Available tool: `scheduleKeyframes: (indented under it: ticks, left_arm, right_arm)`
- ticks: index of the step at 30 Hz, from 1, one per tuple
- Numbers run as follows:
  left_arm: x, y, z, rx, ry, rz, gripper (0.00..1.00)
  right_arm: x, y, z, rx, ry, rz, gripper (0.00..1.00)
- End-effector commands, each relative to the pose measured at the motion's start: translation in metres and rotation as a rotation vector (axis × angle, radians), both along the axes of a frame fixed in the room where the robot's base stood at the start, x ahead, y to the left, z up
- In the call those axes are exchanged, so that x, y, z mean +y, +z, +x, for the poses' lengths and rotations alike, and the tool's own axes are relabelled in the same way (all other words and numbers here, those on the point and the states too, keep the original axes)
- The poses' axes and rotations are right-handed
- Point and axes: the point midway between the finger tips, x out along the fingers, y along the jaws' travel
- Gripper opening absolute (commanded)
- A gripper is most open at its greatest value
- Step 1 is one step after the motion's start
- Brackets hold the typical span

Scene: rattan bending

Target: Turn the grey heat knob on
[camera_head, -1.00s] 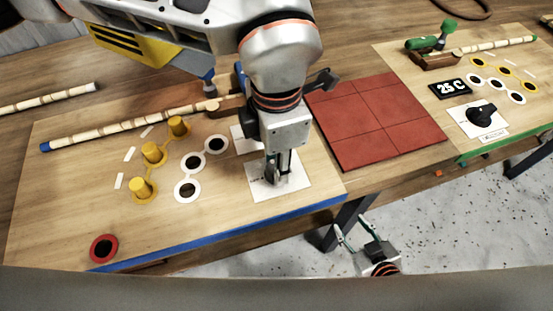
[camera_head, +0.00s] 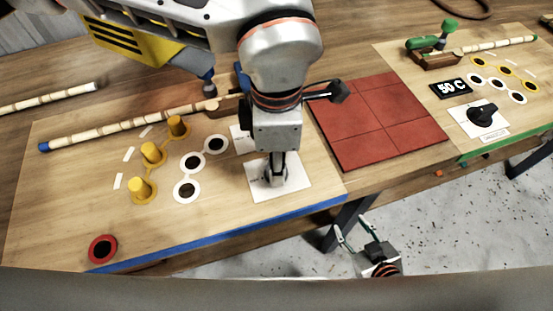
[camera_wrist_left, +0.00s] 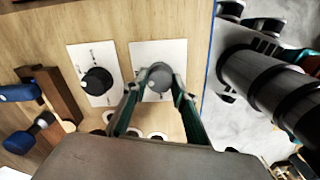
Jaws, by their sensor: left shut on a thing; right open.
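The grey heat knob (camera_wrist_left: 159,83) sits on a white plate (camera_wrist_left: 178,54) in the left wrist view. My left gripper (camera_wrist_left: 160,84) is shut on it, one finger on each side. In the head view my left gripper (camera_head: 274,181) points down over the white plate (camera_head: 299,181), and the arm and fingers mostly hide the knob. My right gripper (camera_head: 353,232) is open and empty, low beyond the table's front edge.
A second plate with a black knob (camera_wrist_left: 97,81) is beside the grey one. Yellow pegs (camera_head: 153,153) stand left. A red tiled mat (camera_head: 380,120) lies right; beyond it are a display reading 50 C (camera_head: 452,88) and another black knob (camera_head: 482,115).

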Motion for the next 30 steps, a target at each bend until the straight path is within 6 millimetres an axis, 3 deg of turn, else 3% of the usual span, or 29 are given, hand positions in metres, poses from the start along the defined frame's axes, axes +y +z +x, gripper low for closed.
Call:
scheduleKeyframes:
  ticks: [2, 3, 5, 15, 19, 30]
  left_arm:
    - [-0.001, 0.002, 0.001, -0.004, 0.0, -0.003, 0.05]
    - [-0.001, 0.002, 0.001, -0.004, 0.0, -0.003, 0.29]
    - [-0.001, 0.002, 0.001, -0.004, 0.0, -0.003, 0.43]
    - [0.0, 0.001, 0.0, -0.001, 0.001, -0.001, 0.43]
    - [-0.001, 0.01, 0.001, -0.003, 0.001, -0.002, 0.43]
    - [0.0, 0.08, 0.001, -0.006, 0.003, -0.003, 0.43]
  right_arm:
    - [0.0, 0.0, 0.0, 0.0, 0.0, 0.0, 0.43]
    - [0.0, 0.0, 0.0, 0.001, 0.0, 0.0, 0.43]
    - [0.0, 0.0, -0.001, 0.001, 0.0, 0.0, 0.43]
    - [0.0, -0.003, -0.005, 0.01, 0.003, -0.003, 0.43]
    - [0.0, -0.002, -0.004, 0.007, 0.002, -0.001, 0.43]
    - [0.0, -0.001, -0.002, 0.003, 0.0, 0.0, 0.43]
